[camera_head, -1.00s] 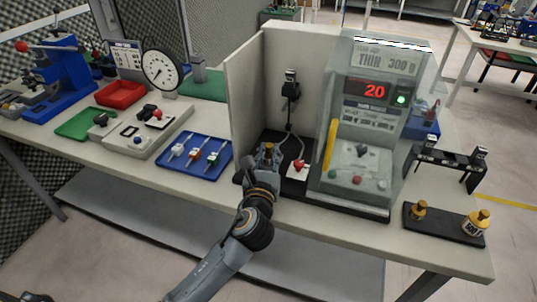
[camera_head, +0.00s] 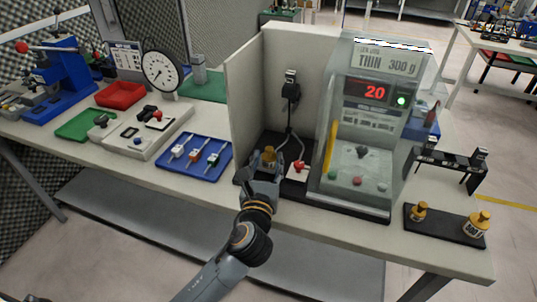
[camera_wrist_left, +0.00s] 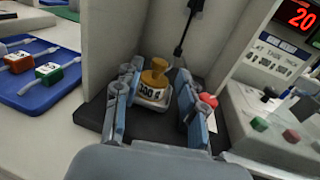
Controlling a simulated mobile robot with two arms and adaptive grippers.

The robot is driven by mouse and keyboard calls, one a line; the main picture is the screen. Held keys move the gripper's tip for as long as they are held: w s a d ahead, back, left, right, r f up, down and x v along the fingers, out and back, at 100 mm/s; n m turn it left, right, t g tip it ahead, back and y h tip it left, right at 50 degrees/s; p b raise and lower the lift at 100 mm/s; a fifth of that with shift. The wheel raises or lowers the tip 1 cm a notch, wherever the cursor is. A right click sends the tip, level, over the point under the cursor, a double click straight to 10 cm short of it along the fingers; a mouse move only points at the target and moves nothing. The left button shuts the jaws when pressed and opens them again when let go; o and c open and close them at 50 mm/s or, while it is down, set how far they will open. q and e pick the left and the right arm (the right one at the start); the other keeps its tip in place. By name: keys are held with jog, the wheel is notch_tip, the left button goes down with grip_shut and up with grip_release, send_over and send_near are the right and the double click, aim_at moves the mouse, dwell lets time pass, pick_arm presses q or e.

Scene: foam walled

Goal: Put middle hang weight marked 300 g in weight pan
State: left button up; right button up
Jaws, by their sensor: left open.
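A brass weight with a knob top and a pale band (camera_wrist_left: 153,84) stands upright on the black base inside the pale-walled corner; its label seems to read 300 g. In the head view its brass top (camera_head: 268,155) shows just beyond my left gripper. My left gripper (camera_wrist_left: 156,98) is open, with one finger on each side of the weight; in the head view the gripper (camera_head: 265,170) reaches into the corner. My right gripper is not in view.
A black rack (camera_head: 445,228) at the right holds two brass weights with a gap between them. A clear-sided tester (camera_head: 358,150) with a red display reading 20 stands right of the gripper. A pale wall (camera_head: 241,110) and a blue tray (camera_head: 194,160) are on its left.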

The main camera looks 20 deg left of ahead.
pick_arm(q)
jog(key=s, duration=0.3)
jog(key=s+d, duration=0.1)
jog(key=s, duration=0.5)
jog(key=shift+d+b, duration=0.25)
jog(key=shift+b, duration=0.05)
dwell(0.7)
